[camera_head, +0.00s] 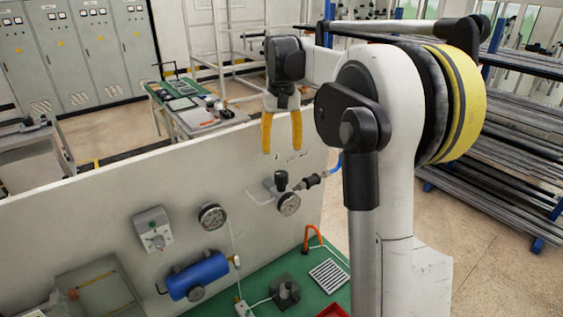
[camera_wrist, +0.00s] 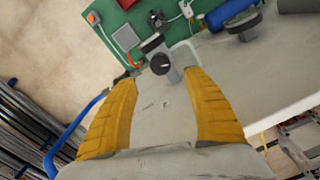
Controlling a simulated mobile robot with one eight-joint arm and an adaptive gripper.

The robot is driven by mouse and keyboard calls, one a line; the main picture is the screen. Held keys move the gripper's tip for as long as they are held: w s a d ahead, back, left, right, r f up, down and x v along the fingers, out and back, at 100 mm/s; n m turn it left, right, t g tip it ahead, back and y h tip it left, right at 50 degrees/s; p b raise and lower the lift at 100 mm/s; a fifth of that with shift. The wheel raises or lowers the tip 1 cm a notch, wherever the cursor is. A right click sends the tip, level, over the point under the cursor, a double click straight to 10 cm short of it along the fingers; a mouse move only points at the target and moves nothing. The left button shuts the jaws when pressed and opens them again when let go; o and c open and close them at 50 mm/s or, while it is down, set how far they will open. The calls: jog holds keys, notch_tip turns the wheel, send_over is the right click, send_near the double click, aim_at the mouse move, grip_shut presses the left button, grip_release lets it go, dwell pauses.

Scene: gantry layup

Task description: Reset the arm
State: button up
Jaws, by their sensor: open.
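My gripper (camera_head: 282,133) has two yellow fingers and hangs pointing down in front of the upper part of the white panel. The fingers are apart with nothing between them. In the wrist view my gripper (camera_wrist: 166,110) is open as well, with the panel behind the fingers. A black-knobbed valve and gauge (camera_head: 288,203) on the panel are below the fingers and apart from them. The arm is folded, with its upper link running back to the large joint at the right.
The white panel (camera_head: 90,215) carries a grey box (camera_head: 153,230), a gauge (camera_head: 212,217) and a blue cylinder (camera_head: 197,275). A green surface (camera_head: 262,290) lies below it. A cluttered workbench (camera_head: 195,108) stands behind. Racks of metal bars (camera_head: 500,150) stand at the right, beyond open floor.

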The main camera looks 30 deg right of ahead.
jog(key=shift+r, duration=0.7)
jog(key=s+a+f+n+t+b, duration=0.1)
jog(key=s+a+f+t+b, duration=0.1)
jog(key=s+a+f+b, duration=0.5)
jog(key=s+a+f+n+t+b, duration=0.1)
jog(key=s+a+f+t+b, duration=0.1)
jog(key=s+a+f+b, duration=0.5)
jog(key=s+a+f+n+t+b, duration=0.2)
jog(key=s+a+f+b, duration=0.5)
jog(key=f+b, duration=0.9)
notch_tip(320, 180, down, 9)
jog(key=shift+s+f+t+b, duration=0.2)
jog(key=shift+s+t+b, duration=0.15)
jog(key=shift+s+t, duration=0.45)
jog(key=shift+s, duration=0.2)
